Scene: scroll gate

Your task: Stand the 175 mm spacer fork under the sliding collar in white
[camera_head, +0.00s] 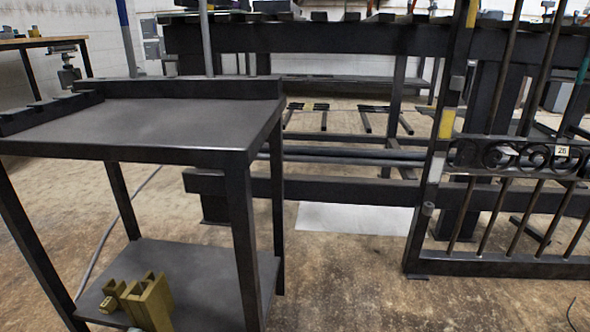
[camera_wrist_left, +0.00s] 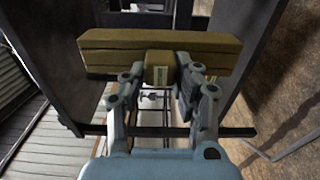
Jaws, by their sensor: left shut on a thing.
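In the left wrist view my left gripper (camera_wrist_left: 160,85) is shut on an olive-brown spacer fork (camera_wrist_left: 110,52) by its short middle block, which bears a small label too small to read. The fork's long bar lies crosswise beyond the fingers.
The dark cart (camera_head: 150,155) fills the left, its top bare apart from raised edges. The gate (camera_head: 500,266), with scrollwork and a "26" tag (camera_head: 562,151), stands at right before a heavy dark rack (camera_head: 330,189). A white sheet (camera_head: 355,218) lies on the floor; foreground floor is clear.

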